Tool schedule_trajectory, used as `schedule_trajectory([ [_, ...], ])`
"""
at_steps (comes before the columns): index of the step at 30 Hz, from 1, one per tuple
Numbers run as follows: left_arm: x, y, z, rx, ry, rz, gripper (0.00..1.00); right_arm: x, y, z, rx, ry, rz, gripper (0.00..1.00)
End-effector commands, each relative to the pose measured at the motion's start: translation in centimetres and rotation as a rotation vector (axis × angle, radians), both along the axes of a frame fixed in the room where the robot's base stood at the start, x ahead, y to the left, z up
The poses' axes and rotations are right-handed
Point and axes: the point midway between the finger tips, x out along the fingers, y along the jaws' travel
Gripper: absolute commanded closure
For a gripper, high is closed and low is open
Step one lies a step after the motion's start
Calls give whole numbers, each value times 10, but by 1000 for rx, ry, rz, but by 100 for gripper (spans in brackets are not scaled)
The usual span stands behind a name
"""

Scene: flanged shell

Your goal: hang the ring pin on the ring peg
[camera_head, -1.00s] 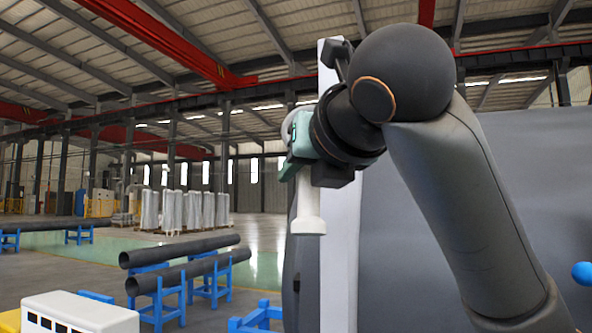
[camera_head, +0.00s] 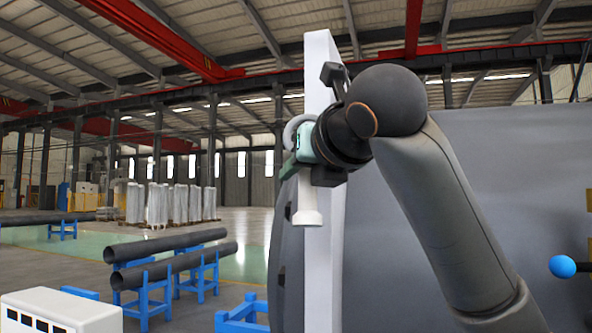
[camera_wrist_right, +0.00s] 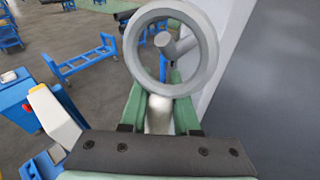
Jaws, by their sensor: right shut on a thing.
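My right gripper (camera_head: 298,160) is shut on the ring pin, with its green jaws around the shaft (camera_wrist_right: 158,115) in the right wrist view. The pin is pale grey. Its ring (camera_head: 293,130) stands above the jaws, and its shaft (camera_head: 306,205) hangs below to a flanged end. In the right wrist view the ring (camera_wrist_right: 136,45) faces the camera. A grey stub, apparently the ring peg (camera_wrist_right: 180,47), shows through the ring's opening; I cannot tell whether it passes through or sits behind. In the head view the peg is hidden. My left gripper is out of view.
A white upright post (camera_head: 320,75) stands close behind the gripper, beside a large dark grey curved shell (camera_head: 470,190). A blue ball on a dark rod (camera_head: 562,266) is at right. Pipes on blue stands (camera_head: 165,245) and a white box (camera_head: 60,312) lie left.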

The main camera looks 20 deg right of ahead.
Motion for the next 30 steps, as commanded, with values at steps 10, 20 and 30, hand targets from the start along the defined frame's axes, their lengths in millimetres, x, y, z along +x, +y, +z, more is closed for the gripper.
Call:
schedule_trajectory([
  [10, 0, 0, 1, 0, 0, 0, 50, 15, -11, -8, 1, 0, -2, 100],
  [20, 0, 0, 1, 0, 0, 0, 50, 19, -13, -17, -1, -2, -1, 100],
  [30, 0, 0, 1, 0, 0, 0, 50, 19, -13, -17, 0, 0, -1, 100],
])
